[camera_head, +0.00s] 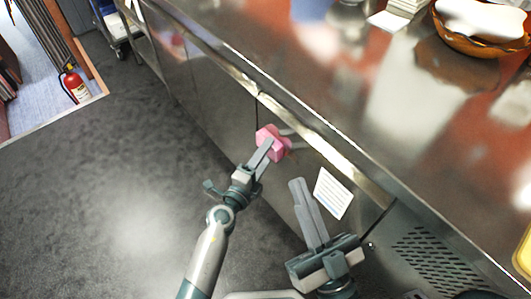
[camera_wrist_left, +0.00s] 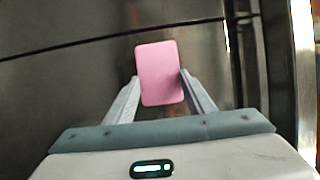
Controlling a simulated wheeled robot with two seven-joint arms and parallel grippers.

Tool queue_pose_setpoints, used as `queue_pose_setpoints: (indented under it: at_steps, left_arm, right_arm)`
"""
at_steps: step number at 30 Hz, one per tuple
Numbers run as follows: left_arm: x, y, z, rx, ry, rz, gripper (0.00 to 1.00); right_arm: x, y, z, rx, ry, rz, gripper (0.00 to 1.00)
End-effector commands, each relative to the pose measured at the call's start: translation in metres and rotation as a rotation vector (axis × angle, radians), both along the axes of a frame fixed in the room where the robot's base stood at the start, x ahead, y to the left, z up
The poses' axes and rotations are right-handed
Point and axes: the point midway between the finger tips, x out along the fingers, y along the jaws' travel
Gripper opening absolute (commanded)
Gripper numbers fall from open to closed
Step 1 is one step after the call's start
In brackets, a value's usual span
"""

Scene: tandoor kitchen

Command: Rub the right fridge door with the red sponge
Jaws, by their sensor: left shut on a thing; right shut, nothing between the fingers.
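A pink-red sponge (camera_head: 271,143) is held between the fingers of my left gripper (camera_head: 279,147), at the front of the steel fridge counter. In the left wrist view the sponge (camera_wrist_left: 160,73) sits upright between both fingers of the left gripper (camera_wrist_left: 160,92). The right fridge door (camera_head: 290,178) lies right of the dark vertical seam and carries a white label (camera_head: 332,193). The sponge is close to this seam; I cannot tell whether it touches the door. My right gripper (camera_head: 298,184) is shut and empty in front of the door, left of the label.
A vent grille (camera_head: 430,255) is right of the door. A fire extinguisher (camera_head: 74,84) stands far left.

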Motion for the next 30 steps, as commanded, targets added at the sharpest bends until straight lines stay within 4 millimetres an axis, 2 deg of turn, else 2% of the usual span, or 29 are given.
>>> queue_pose_setpoints:
  at_steps: [14,30]
  left_arm:
    - [-0.001,-0.002,0.004,-0.002,-0.003,-0.002,0.21]
    - [-0.029,-0.02,0.003,-0.001,0.0,-0.003,0.21]
  right_arm:
    - [0.0,0.0,0.003,0.0,0.0,0.0,0.0]
    - [0.0,0.0,0.009,0.0,0.0,0.0,0.0]
